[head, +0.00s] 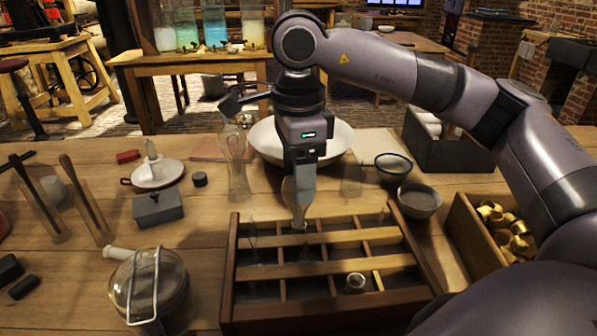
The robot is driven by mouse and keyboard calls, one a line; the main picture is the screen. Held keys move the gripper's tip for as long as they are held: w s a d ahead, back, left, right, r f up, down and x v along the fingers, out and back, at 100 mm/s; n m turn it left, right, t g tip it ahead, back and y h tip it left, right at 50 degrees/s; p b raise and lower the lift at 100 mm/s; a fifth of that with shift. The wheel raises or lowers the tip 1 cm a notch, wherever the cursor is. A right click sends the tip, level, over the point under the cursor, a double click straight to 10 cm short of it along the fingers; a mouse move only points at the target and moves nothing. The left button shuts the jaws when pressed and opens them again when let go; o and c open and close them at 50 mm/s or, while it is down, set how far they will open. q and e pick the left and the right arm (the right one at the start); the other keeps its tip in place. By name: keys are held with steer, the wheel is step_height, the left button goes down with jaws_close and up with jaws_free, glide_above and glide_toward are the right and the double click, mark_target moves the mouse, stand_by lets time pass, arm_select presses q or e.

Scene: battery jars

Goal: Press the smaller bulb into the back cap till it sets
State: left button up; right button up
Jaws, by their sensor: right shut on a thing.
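My right gripper (300,178) points straight down over the back part of a wooden divided tray (231,275). It is shut on a clear glass bulb (299,195), held upright with its narrow end down. That end meets or nearly meets a small pale cap (299,226) in a back compartment; contact is too small to tell. Another pale round cap (355,281) sits in a front compartment. A taller clear glass bulb-shaped vessel (237,165) stands behind the tray's left corner. My left gripper is not in view.
A large white bowl (335,142) stands behind the gripper, with two small bowls (418,202) to its right. A wooden box of brass rings (462,222) is at right. A lidded glass pot (158,285) and a grey block (157,207) stand left of the tray.

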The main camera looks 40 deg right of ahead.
stand_by(0.5)
steer(key=shift+f+b, duration=0.4)
steer(key=shift+f, duration=0.1)
stand_by(0.5)
steer(key=shift+f, duration=0.2)
stand_by(0.8)
steer(key=shift+f, duration=0.1)
stand_by(2.6)
steer(key=o, duration=1.2)
steer(key=shift+o, duration=0.2)
